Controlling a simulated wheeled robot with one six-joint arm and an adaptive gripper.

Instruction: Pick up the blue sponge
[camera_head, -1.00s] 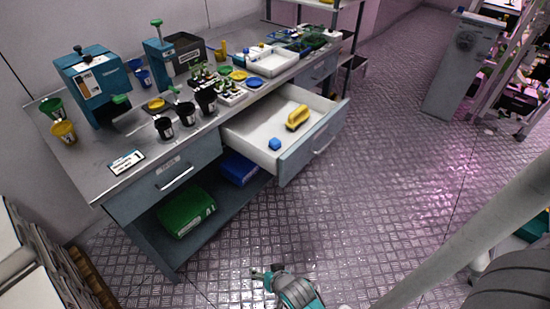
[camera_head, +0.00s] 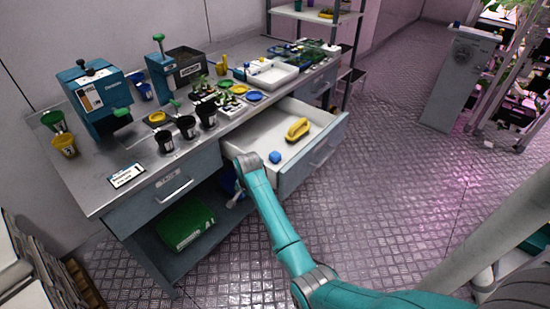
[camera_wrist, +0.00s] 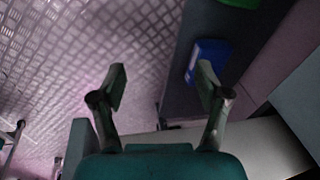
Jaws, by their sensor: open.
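The blue sponge (camera_head: 274,157) is a small blue block on the floor of the open drawer (camera_head: 262,135), near the drawer's front left corner. A yellow object with a handle-like shape (camera_head: 298,129) lies behind it to the right. My gripper (camera_wrist: 163,82) is open in the wrist view, with nothing between its fingers. In the head view, my gripper (camera_head: 236,200) is low beside the drawer's left side, apart from the sponge and partly hidden by my wrist. The sponge does not show in the wrist view.
A blue box (camera_wrist: 207,60) lies on the lower shelf, close to the fingers in the wrist view. A green box (camera_head: 187,224) is further left on that shelf. Pots, machines and trays crowd the worktop (camera_head: 95,185). The metal floor right of the drawer is clear.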

